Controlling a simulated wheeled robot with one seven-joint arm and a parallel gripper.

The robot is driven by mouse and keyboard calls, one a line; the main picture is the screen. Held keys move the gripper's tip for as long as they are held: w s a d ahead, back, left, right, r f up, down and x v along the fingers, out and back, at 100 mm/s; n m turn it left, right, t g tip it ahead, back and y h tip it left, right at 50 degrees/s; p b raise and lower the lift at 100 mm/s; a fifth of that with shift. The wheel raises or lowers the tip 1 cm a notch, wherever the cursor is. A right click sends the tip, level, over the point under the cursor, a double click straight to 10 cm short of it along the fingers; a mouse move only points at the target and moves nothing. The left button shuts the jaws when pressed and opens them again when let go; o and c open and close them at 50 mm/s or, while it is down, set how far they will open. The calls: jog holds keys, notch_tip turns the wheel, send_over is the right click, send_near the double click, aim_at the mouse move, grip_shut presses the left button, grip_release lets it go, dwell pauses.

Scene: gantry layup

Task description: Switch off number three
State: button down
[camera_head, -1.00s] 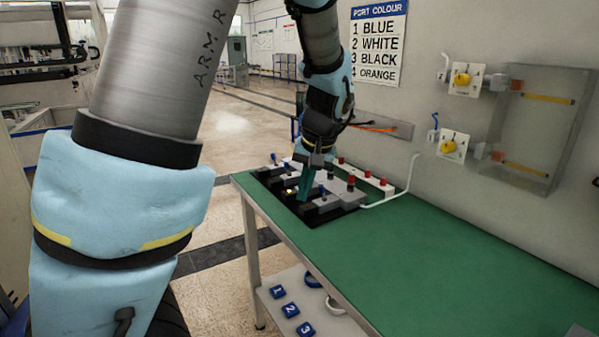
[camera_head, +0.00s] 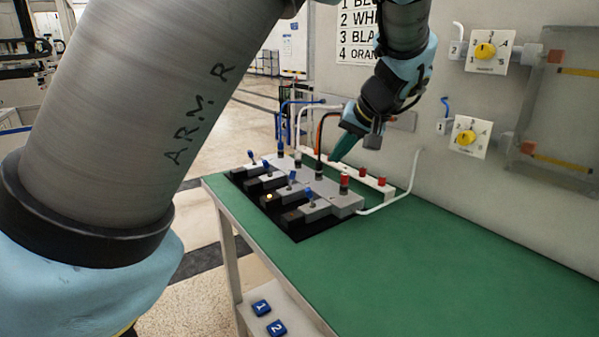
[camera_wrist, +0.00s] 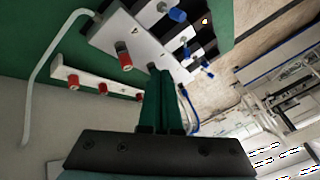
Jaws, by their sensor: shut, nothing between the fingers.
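My gripper (camera_head: 342,150) is shut and empty, its green fingers above the back of the switch bank (camera_head: 338,198), apart from the switches. The bank is several grey blocks on a black base. Several blue-tipped levers stand on it, one at its front (camera_head: 308,193), another in the middle (camera_head: 292,176), others further left. A small amber lamp (camera_head: 268,197) glows on the black base. The wrist view shows my gripper's fingers (camera_wrist: 163,85) overlapping the bank's edge, with blue levers (camera_wrist: 177,15) beyond. I cannot read numbers on the bank.
A wall sign (camera_head: 358,35) lists port colours; 3 is black. Blue, white, black and orange cables rise behind the bank. A white rail (camera_head: 372,183) with red caps stands behind it. Two yellow dials (camera_head: 485,51) are on the wall. The green table (camera_head: 400,265) is clear at right.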

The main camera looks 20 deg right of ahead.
aim_at(291, 179)
jog(key=shift+f, duration=0.1)
jog(key=p+x, duration=0.1)
jog(key=x, duration=0.9)
jog(key=shift+a+p, duration=0.15)
jog(key=shift+p, duration=0.2)
jog(key=shift+w+a+r+p, duration=0.2)
jog(key=shift+w+a+p, duration=0.05)
jog(key=shift+w+a, duration=0.2)
jog(key=shift+w+a+r+p, duration=0.2)
jog(key=shift+w+a, duration=0.2)
jog(key=shift+a, duration=0.1)
jog(key=shift+w+a, duration=0.45)
jog(key=shift+d, duration=0.1)
